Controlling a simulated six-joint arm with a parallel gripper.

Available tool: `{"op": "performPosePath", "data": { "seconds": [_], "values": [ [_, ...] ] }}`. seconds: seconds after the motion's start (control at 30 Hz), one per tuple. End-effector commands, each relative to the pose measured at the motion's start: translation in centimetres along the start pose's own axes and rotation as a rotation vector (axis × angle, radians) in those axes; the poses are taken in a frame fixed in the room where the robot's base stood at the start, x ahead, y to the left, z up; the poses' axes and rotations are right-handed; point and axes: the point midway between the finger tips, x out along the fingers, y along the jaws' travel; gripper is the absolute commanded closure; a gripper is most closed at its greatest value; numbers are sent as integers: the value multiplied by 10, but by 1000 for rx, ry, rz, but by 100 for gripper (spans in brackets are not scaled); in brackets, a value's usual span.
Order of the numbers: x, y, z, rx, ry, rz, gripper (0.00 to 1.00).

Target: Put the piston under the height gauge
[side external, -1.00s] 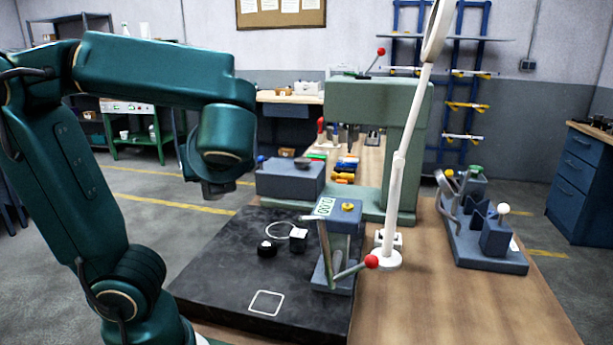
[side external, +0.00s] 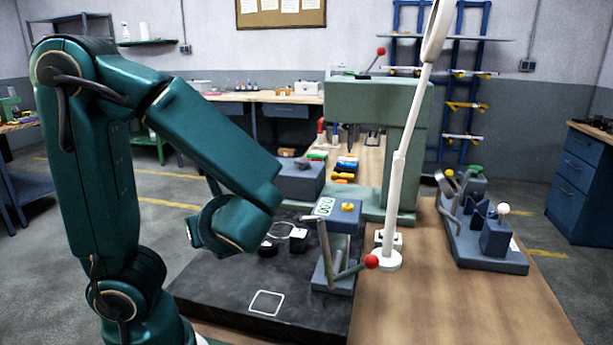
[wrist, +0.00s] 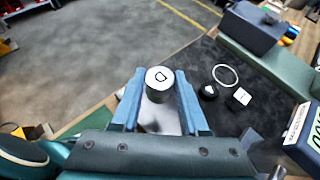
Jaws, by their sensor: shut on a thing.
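The piston (wrist: 159,82) is a short silvery cylinder with a dark mark on its top face. In the wrist view my gripper (wrist: 158,96) is shut on it, with one blue finger on each side. The height gauge (side external: 344,247) is a blue-grey stand with a digital display and a red-knobbed lever; it stands at the right side of the black plate (side external: 210,295). Part of the gauge shows at the right edge of the wrist view (wrist: 305,135). In the side view my wrist is left of the gauge, above the plate, and hides the fingers and piston.
A white lamp post (side external: 390,220) and green press frame (side external: 405,150) stand close beyond the gauge.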

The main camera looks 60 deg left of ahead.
Motion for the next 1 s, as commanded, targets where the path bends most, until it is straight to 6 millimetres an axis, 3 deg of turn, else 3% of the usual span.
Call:
{"op": "performPosePath", "data": {
  "seconds": [0.63,0.83,1.0],
  "values": [
    [-32,-58,-77,1,-2,0,100],
    [-35,-65,-86,0,-2,0,100],
    [-26,-64,-103,5,-4,2,100]
  ]
}}
